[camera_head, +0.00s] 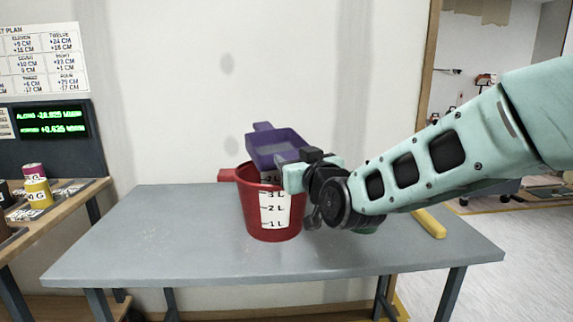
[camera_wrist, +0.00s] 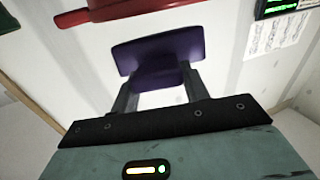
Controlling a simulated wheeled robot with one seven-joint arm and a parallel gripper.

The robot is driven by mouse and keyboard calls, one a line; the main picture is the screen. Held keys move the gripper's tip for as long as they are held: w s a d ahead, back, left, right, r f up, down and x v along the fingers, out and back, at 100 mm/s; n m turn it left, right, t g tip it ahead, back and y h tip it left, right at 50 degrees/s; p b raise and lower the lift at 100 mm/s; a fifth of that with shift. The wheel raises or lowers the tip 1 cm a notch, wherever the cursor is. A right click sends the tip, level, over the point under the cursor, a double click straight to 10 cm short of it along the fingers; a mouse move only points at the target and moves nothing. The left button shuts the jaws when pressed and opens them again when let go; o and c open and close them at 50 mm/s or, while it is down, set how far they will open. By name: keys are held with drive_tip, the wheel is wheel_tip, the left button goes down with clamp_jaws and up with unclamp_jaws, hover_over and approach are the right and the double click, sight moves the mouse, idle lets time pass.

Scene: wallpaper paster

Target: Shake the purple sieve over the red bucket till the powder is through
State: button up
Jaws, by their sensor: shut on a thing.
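The purple sieve (camera_head: 274,148) is held over the mouth of the red bucket (camera_head: 258,218), a little tilted in the head view. My gripper (camera_head: 294,168) reaches in from the right and is shut on the sieve at its near side. In the wrist view the sieve (camera_wrist: 160,55) shows between the two fingers of my gripper (camera_wrist: 158,92), with part of the red bucket (camera_wrist: 110,12) beyond it. The bucket stands on the grey table and carries a white litre scale. I cannot tell how much powder is in the sieve or the bucket.
The grey table (camera_head: 150,235) is clear to the left of the bucket. A yellow bar-like thing (camera_head: 430,224) lies at its right end, and a green thing shows partly behind my arm. Coloured tins (camera_head: 38,192) stand on a bench at the left. A wall is close behind.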

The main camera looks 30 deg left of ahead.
drive_tip(key=shift+w+d, duration=0.4)
drive_tip(key=shift+d, duration=0.25)
drive_tip(key=shift+s+a, duration=0.5)
drive_tip(key=shift+a, duration=0.35)
drive_tip(key=shift+s+a, duration=0.45)
drive_tip(key=shift+a, duration=0.4)
drive_tip(key=shift+d, duration=0.1)
